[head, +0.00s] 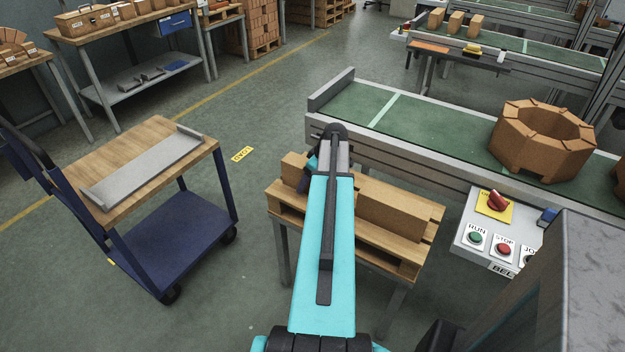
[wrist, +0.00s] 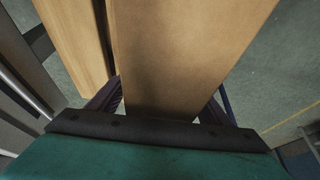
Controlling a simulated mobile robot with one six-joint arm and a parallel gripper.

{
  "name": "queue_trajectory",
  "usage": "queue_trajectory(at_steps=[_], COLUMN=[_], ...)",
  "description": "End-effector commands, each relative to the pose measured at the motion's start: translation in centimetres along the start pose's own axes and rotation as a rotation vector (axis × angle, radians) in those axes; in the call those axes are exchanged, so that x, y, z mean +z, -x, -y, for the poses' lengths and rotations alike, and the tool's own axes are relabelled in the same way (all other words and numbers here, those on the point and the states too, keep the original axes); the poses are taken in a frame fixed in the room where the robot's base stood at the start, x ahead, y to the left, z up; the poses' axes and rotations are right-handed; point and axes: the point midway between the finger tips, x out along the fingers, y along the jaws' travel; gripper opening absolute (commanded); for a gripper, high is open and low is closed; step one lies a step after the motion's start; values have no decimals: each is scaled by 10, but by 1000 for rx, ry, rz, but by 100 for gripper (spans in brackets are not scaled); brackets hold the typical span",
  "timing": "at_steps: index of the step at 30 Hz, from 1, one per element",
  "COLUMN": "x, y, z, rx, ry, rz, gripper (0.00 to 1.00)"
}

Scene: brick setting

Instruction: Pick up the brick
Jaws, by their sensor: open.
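A long brown brick (head: 395,212) lies on a slatted wooden stand (head: 405,265) in the head view. Another brown piece (head: 294,164) shows left of my arm. My arm hides the middle, so I cannot tell whether both are one brick. In the wrist view the brick (wrist: 185,50) fills the centre, its near end between the two dark fingers of my gripper (wrist: 162,103). The fingers are open, one on each side of it. Whether they touch it is unclear. In the head view my gripper is mostly hidden behind my arm.
A green conveyor (head: 450,135) runs behind the stand, with an octagonal brick ring (head: 543,140) on it. A control box (head: 492,240) with buttons is at right. A blue cart (head: 165,235) carrying a grey tray (head: 142,170) stands at left. Floor between cart and stand is clear.

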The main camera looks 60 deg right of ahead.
Motion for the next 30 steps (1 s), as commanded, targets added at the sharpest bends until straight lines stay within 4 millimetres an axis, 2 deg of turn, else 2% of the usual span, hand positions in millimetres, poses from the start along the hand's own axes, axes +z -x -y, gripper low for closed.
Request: queue_trajectory(at_steps=[8,18,21,30], x=[0,0,1,0], y=[0,1,1,2], z=[0,0,0,-1], rx=[0,0,1,2], ry=[-1,-1,-1,-1], rz=[0,0,0,-2], gripper=[72,14,0,0])
